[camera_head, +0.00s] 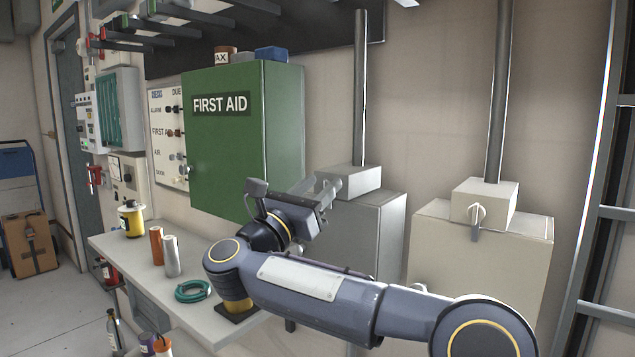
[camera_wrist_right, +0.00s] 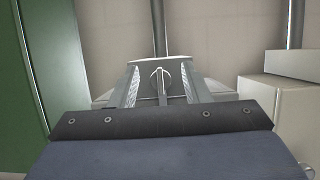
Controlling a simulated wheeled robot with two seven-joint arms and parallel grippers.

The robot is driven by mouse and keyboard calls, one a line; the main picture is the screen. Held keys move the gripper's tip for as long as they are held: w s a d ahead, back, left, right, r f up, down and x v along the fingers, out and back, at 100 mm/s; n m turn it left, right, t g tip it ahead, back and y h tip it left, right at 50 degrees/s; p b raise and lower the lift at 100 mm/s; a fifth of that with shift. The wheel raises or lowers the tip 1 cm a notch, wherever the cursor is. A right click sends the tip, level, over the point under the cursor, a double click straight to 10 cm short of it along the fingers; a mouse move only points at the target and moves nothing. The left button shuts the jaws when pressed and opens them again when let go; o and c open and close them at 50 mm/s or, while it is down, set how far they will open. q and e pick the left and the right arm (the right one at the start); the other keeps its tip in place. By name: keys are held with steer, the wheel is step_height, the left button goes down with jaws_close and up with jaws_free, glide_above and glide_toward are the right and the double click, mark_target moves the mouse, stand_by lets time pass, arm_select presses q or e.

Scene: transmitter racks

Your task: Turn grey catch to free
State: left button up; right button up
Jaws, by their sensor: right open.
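The grey catch (camera_wrist_right: 160,78) shows in the right wrist view as a round knob with a thin lever hanging down, on the front of a small grey housing. In the head view that housing (camera_head: 358,180) sits on top of a grey box (camera_head: 375,230), and my gripper hides the catch. My right gripper (camera_head: 326,187) is open, its two fingers pointing at the housing. In the wrist view the catch lies between the fingers, with one finger on each side. Whether they touch it I cannot tell. My left gripper is not in view.
A green first aid cabinet (camera_head: 222,140) is close on the left. A cream box (camera_head: 480,260) with a similar pale catch (camera_head: 477,216) stands on the right. Below is a shelf (camera_head: 205,318) with cans and a green coil (camera_head: 193,291). A vertical pipe (camera_head: 360,90) rises behind the grey housing.

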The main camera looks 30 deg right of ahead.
steer(key=shift+d, duration=0.1)
jaws_close()
stand_by(0.3)
